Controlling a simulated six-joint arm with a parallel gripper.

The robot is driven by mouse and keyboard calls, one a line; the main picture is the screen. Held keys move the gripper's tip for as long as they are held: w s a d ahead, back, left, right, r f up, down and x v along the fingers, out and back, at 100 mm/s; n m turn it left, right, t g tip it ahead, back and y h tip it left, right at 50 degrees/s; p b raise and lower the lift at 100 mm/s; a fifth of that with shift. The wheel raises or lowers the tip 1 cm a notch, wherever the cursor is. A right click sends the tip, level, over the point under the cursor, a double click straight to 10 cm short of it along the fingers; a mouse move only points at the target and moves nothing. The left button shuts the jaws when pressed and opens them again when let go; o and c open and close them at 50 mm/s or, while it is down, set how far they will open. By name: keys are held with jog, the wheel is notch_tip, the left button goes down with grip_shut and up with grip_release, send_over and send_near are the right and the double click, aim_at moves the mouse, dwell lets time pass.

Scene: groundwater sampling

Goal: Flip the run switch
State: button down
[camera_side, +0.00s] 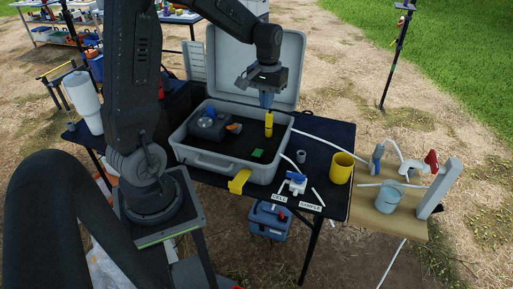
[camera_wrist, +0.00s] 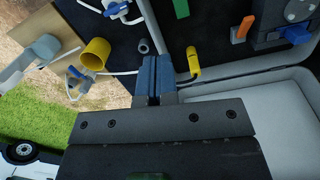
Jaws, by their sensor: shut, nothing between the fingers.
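The open grey case (camera_side: 226,170) stands on the dark table. A dark control unit (camera_side: 209,124) with a round top and a blue lever-like part sits in its left side. The unit shows at the upper right of the wrist view (camera_wrist: 268,22), with its blue part (camera_wrist: 293,33) on the edge. I cannot tell for sure which part is the run switch. An orange piece (camera_side: 234,128) lies right beside the unit. My gripper (camera_side: 267,100), with blue fingers, is shut and empty above the case's right side. The fingers (camera_wrist: 152,68) also show in the wrist view.
A yellow connector (camera_side: 269,124) stands just below my fingers, with a cable in the wrist view (camera_wrist: 193,64). A green piece (camera_side: 257,154) lies in the case. The raised lid (camera_side: 230,62) stands behind. A yellow cup (camera_side: 342,168) and a blue-handled valve (camera_side: 297,179) are right.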

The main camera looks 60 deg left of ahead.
jog(key=n+g+h, duration=0.1)
jog(key=n, duration=0.1)
send_over(256, 154)
jog(key=w+a, duration=0.2)
jog(key=a, duration=0.1)
notch_tip(256, 154, down, 6)
jog(key=shift+w+d, duration=0.15)
jog(key=shift+d, duration=0.1)
jog(key=f, duration=0.4)
jog(key=s+d+f, duration=0.1)
jog(key=f, duration=0.4)
jog(key=s+d+f, duration=0.1)
jog(key=f, duration=0.3)
jog(key=shift+f, duration=0.4)
